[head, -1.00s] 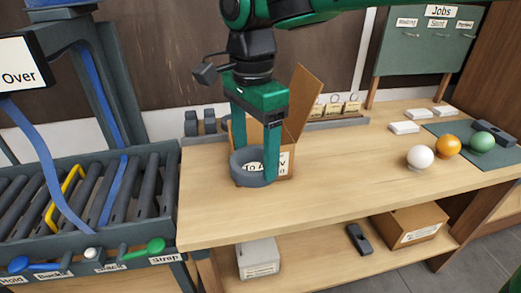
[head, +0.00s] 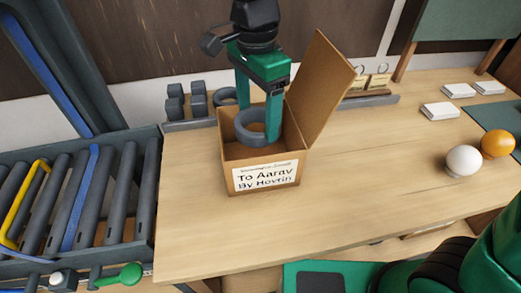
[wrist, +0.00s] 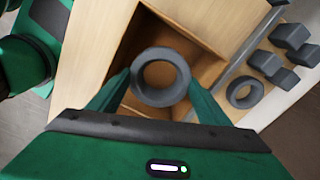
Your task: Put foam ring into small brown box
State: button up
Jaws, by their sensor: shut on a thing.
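The grey foam ring (head: 255,128) is between the fingers of my gripper (head: 258,120). My gripper is shut on it, and in the wrist view the ring (wrist: 161,60) shows between the two green fingertips (wrist: 160,85). The small brown box (head: 263,178) stands on the table with its lid flap (head: 320,85) raised and a label, "To Aarav", on its front. The ring is over the box's open top, at about rim level in the head view. In the wrist view the box's inside (wrist: 180,35) lies behind the ring; its floor is partly hidden.
The wooden table (head: 370,170) is clear right of the box. Grey blocks and another grey ring (head: 226,96) sit on a rack behind it. A roller conveyor (head: 80,190) is left.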

notch_tip(320, 180, down, 7)
jog(key=shift+w+f, duration=0.1)
jog(key=shift+w, duration=0.05)
jog(key=shift+d+f, duration=0.1)
jog(key=shift+f, duration=1.8)
jog(key=shift+f, duration=0.15)
jog(key=o, duration=1.1)
notch_tip(320, 180, up, 12)
jog(key=shift+r, duration=0.15)
